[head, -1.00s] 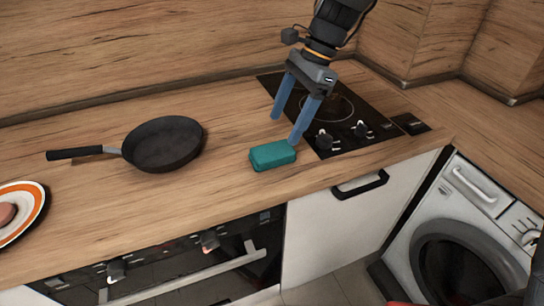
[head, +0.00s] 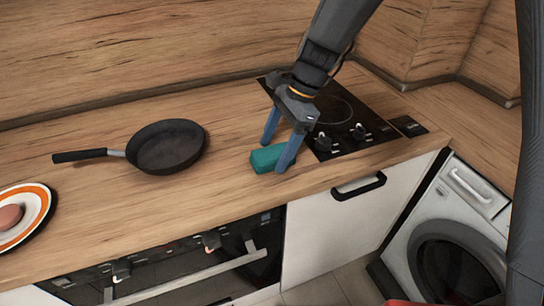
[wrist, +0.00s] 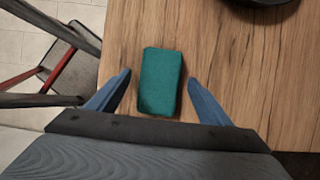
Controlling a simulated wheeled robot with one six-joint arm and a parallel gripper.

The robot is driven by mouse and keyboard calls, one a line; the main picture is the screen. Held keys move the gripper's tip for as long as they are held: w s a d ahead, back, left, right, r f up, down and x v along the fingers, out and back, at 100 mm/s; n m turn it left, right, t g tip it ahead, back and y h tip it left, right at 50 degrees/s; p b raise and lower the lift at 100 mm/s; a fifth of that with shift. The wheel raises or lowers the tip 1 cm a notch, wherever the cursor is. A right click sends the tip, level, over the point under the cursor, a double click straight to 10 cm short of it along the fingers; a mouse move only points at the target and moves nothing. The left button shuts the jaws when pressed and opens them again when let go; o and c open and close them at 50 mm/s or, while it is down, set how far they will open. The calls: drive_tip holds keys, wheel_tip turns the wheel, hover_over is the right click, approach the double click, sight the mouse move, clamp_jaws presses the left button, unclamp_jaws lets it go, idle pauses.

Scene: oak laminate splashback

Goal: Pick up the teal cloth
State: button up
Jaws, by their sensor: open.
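The teal cloth (head: 265,159) is a small block-like folded piece lying on the wooden counter near its front edge, left of the cooktop. It also shows in the wrist view (wrist: 161,81), lying lengthwise between the two blue fingers and just beyond them. My gripper (head: 276,155) is open and low over the counter at the cloth, with one finger in front of its right part and the other behind it. In the wrist view my gripper (wrist: 160,84) has clear wood on both sides of the cloth, and nothing is held.
A black frying pan (head: 170,148) stands to the left, and a white plate with an orange ring (head: 37,196) is at the far left. The black cooktop (head: 343,106) with knobs is just right of the cloth. The counter edge drops to an oven (head: 180,268) and cabinet (head: 335,225).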

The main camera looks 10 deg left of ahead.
sight(275, 152)
drive_tip(key=shift+f, duration=0.25)
idle(0.4)
drive_tip(key=c, duration=1.1)
drive_tip(key=shift+c, duration=0.2)
drive_tip(key=shift+r, duration=0.1)
drive_tip(key=shift+r, duration=0.3)
wheel_tip(275, 152, up, 10)
drive_tip(key=b, duration=0.1)
